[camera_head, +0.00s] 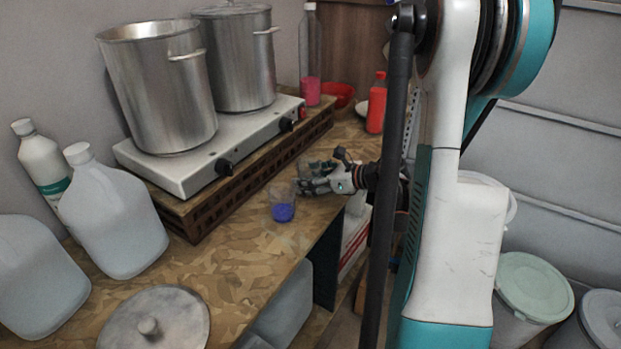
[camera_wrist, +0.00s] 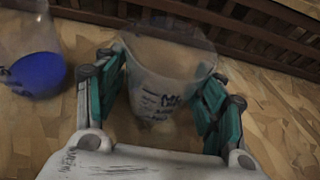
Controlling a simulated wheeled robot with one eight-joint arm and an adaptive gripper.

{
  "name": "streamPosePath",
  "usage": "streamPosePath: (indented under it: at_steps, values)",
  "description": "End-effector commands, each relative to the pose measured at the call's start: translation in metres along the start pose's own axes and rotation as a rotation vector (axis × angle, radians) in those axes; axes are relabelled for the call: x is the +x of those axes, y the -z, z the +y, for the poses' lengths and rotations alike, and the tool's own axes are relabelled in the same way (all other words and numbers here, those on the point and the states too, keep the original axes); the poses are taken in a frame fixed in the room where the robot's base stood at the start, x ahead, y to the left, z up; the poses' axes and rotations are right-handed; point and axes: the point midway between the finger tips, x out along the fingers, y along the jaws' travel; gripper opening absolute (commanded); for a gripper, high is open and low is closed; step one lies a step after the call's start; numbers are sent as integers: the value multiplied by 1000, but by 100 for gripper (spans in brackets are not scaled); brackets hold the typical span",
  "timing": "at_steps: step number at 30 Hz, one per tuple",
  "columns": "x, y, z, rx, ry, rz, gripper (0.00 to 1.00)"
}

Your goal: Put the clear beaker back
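A clear beaker (camera_wrist: 165,75) with dark printed markings stands between the two teal fingers of my gripper (camera_wrist: 162,98) in the wrist view. The fingers lie close along both sides of it. I cannot tell whether both press on it. It looks empty. In the head view my gripper (camera_head: 318,180) is low over the wooden bench, and the clear beaker is mostly hidden by the fingers there. A second beaker with blue contents (camera_head: 283,206) stands just left of my gripper. It also shows at the left edge of the wrist view (camera_wrist: 35,72).
A slatted wooden riser (camera_head: 215,205) runs behind the beakers and bears a hot plate (camera_head: 195,170) with two steel pots. A red bottle (camera_head: 377,102) and red bowl (camera_head: 338,93) stand farther back. Jugs and a metal lid (camera_head: 175,318) are at the left. The bench before the beakers is clear.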

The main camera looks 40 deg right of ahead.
Motion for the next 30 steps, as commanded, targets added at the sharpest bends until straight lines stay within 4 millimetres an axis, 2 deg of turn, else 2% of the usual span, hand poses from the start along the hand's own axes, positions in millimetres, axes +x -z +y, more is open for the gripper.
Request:
streamPosePath:
  at_steps: [14,30]
  values:
    - [-5,-4,0,1,1,0,73]
    - [-104,-4,-1,1,3,0,73]
